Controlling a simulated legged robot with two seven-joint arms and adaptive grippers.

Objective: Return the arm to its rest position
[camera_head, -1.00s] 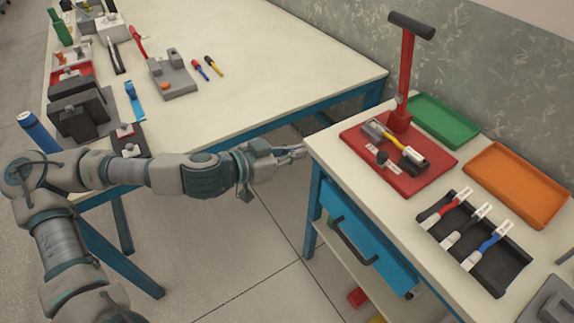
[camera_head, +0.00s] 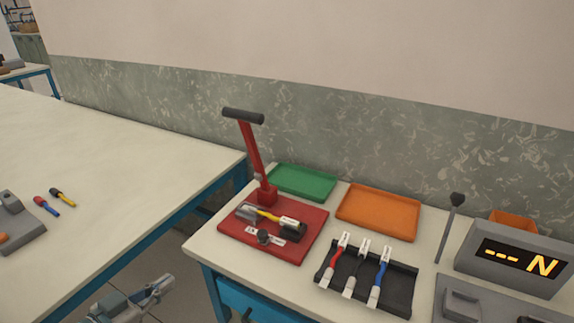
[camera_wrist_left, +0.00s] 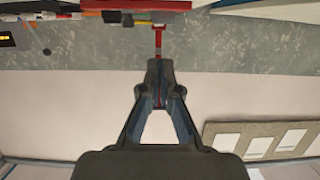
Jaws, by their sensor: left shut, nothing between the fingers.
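My left gripper (camera_head: 160,287) shows at the lower left of the head view, beside the near left corner of the right-hand workbench and apart from it. It is shut and empty. In the left wrist view its fingers (camera_wrist_left: 159,72) meet at the tips with nothing between them. Only the end of my left arm (camera_head: 120,305) shows in the head view; the rest is outside the picture. My right gripper is not in view.
The right-hand bench (camera_head: 205,246) carries a red base (camera_head: 240,250) with an upright lever press (camera_head: 251,150), green (camera_head: 302,181) and orange (camera_head: 378,210) trays, a black rack (camera_head: 398,295) and a display box (camera_head: 515,265). Another bench (camera_head: 110,165) stands left. A floor gap lies between them.

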